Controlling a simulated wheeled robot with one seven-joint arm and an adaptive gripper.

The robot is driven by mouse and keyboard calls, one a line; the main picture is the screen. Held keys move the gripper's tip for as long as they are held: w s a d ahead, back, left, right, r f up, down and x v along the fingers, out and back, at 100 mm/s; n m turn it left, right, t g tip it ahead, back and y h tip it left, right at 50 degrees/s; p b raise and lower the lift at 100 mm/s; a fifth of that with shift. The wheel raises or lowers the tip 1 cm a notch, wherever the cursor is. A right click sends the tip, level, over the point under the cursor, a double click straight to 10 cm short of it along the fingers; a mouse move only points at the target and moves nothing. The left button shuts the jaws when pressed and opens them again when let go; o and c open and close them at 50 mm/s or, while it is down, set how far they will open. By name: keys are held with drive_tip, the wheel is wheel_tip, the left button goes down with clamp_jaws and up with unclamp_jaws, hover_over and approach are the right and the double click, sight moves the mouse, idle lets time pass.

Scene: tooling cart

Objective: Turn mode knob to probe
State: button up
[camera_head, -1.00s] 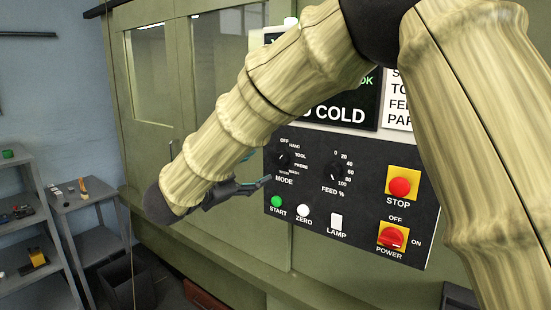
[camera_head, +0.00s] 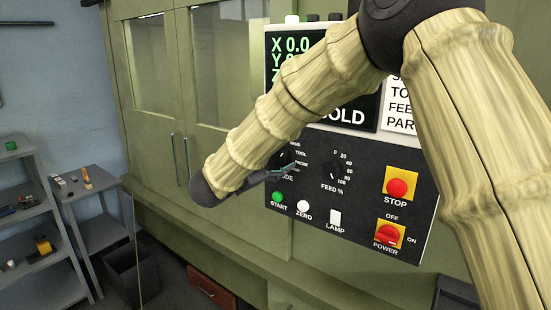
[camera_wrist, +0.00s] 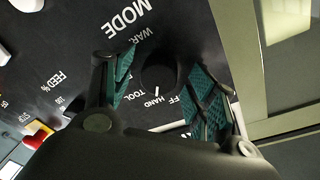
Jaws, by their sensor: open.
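The black round mode knob (camera_wrist: 158,72) shows in the wrist view between my gripper's two teal-padded fingers. Its white pointer mark faces the HAND label; TOOL is beside it, and PROBE is hidden behind a finger. My gripper (camera_wrist: 163,70) is open, with one finger on each side of the knob; I cannot tell whether either touches it. In the head view my gripper (camera_head: 281,172) is at the panel's left side, over the lower part of the mode dial. My arm covers the OFF label and part of MODE there.
The black control panel (camera_head: 360,222) also carries the feed knob (camera_head: 333,169), green start button (camera_head: 277,198), white zero button (camera_head: 303,207), lamp switch (camera_head: 336,217), red stop button (camera_head: 397,187) and power switch (camera_head: 388,236). Cabinet doors (camera_head: 160,130) stand left. Shelves (camera_head: 40,230) are further left.

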drive_tip(key=c, duration=1)
drive_tip(key=shift+a, duration=0.15)
drive_tip(key=shift+b, duration=0.35)
